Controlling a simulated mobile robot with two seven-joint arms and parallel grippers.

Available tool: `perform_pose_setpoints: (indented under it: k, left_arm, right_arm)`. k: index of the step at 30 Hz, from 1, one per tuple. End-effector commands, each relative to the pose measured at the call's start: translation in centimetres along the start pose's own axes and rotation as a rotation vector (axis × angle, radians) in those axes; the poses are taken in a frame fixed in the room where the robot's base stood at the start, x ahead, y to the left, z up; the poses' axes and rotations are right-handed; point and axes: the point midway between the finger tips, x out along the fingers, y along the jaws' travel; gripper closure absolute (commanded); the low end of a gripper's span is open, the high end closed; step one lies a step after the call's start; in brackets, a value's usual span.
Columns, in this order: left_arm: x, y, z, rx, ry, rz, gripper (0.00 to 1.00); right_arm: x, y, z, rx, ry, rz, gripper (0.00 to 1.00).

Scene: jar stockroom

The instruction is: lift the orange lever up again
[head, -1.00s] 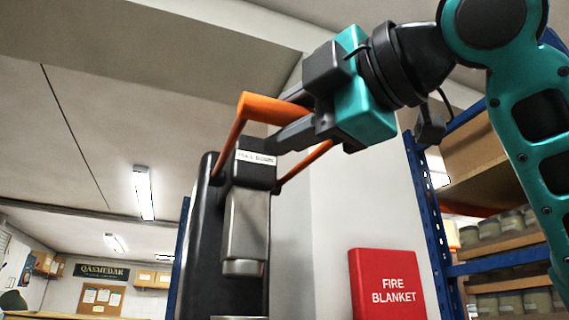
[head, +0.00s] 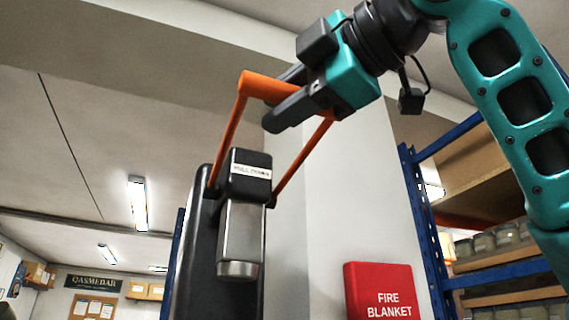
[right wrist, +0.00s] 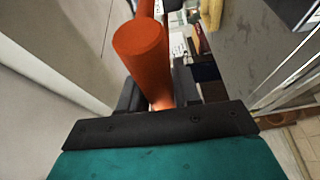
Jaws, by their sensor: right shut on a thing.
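The orange lever (head: 229,135) is a U-shaped handle with two side arms and a crossbar, pivoted on a dark press (head: 205,255) with a metal cylinder (head: 241,235) at its front. The lever points steeply up, leaning to the right in the head view. My right gripper (head: 276,98) is shut on the crossbar, with one dark finger above it and one below. In the right wrist view the thick orange bar (right wrist: 141,42) runs between the fingers. The fingers hide part of the crossbar. My left gripper is not in view.
A pale pillar (head: 345,190) stands behind the press, with a red fire blanket box (head: 382,289) on it. A blue-framed shelf rack (head: 425,235) with jars is on the right. The space above the lever is open up to the ceiling.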

Motion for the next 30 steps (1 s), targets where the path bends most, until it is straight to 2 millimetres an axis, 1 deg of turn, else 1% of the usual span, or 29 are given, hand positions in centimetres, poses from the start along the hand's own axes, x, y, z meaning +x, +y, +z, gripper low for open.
perform_pose_setpoints:
  k: [3,4,9,17,20,23,30]
  left_arm:
    - [0.0,0.0,0.0,0.000,0.000,-0.001,1.00]
    - [0.0,0.0,0.0,0.000,0.000,-0.001,1.00]
    - [0.0,0.0,0.0,0.000,-0.001,-0.001,1.00]
    - [0.0,0.0,0.2,-0.001,-0.003,-0.001,1.00]
    - [0.0,0.0,0.4,-0.001,-0.005,0.000,1.00]
    - [0.1,0.0,0.7,-0.002,-0.006,0.000,1.00]
    - [0.5,0.1,1.2,-0.002,-0.007,0.000,1.00]
  right_arm:
    - [0.0,0.1,0.1,0.001,-0.003,0.004,1.00]
    - [0.0,0.1,0.1,0.001,-0.003,0.004,0.65]
    - [0.0,0.1,0.1,0.001,-0.002,0.002,0.49]
    - [-0.1,0.0,0.1,0.001,-0.001,0.001,0.48]
    - [-0.7,0.0,0.0,0.000,-0.001,0.002,0.48]
    - [-2.1,-0.1,0.1,0.000,-0.003,0.004,0.48]
    - [-7.5,-0.1,0.1,0.000,-0.003,0.006,0.48]
